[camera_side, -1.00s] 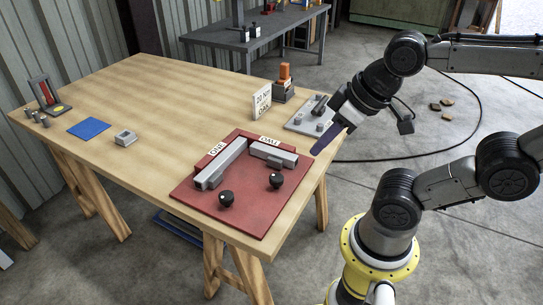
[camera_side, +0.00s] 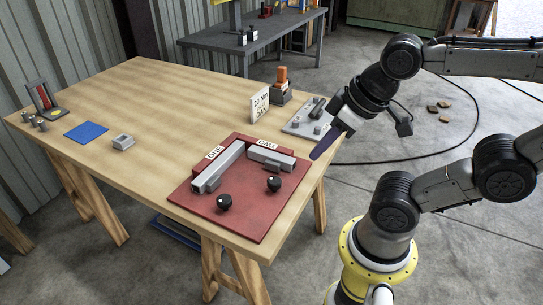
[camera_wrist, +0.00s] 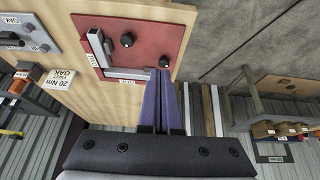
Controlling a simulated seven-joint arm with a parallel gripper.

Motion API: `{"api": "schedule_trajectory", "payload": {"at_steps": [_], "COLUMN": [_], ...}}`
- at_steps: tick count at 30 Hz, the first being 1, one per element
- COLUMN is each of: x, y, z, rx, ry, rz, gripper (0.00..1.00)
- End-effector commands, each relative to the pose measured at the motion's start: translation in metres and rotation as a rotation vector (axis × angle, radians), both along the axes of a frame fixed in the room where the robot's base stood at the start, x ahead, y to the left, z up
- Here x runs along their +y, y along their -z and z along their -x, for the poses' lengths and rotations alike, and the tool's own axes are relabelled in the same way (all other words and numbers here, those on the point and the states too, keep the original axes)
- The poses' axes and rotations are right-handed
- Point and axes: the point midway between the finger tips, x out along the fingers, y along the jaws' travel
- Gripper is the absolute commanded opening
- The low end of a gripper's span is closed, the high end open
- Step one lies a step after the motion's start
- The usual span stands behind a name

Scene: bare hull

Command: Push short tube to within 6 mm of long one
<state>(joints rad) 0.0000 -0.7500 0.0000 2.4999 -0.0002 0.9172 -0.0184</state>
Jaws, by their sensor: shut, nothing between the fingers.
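The long tube (camera_side: 219,166), grey and square in section, lies on the red board (camera_side: 245,217); it shows in the wrist view too (camera_wrist: 98,46). The short tube (camera_side: 271,158) lies at an angle to it, its left end close to the long tube's far end; I cannot measure the gap.
Two black knobs (camera_side: 224,202) (camera_side: 273,184) stand on the board in front of the tubes. A grey plate with parts (camera_side: 308,121), a white sign (camera_side: 260,105) and an orange-topped block (camera_side: 281,87) are behind. The table's left middle is mostly free.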

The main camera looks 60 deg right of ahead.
Motion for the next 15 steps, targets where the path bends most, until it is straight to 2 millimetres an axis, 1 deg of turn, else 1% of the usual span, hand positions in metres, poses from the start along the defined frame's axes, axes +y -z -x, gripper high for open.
{"api": "schedule_trajectory", "payload": {"at_steps": [1, 2, 5, 7, 11, 12, 14, 15], "x": [-0.001, -0.001, -0.004, -0.007, -0.015, -0.018, -0.023, -0.026], "y": [0.001, -0.003, -0.030, -0.049, -0.081, -0.090, -0.102, -0.109], "z": [0.005, 0.005, 0.001, -0.008, -0.032, -0.042, -0.058, -0.070], "rx": [0.023, 0.029, 0.029, 0.050, 0.114, 0.139, 0.178, 0.206], "ry": [-0.013, -0.024, -0.057, -0.078, -0.103, -0.110, -0.117, -0.121], "rz": [0.009, 0.019, 0.050, 0.074, 0.112, 0.123, 0.137, 0.147], "gripper": [0.00, 0.00, 0.00, 0.00, 0.00, 0.00, 0.00, 0.00]}}
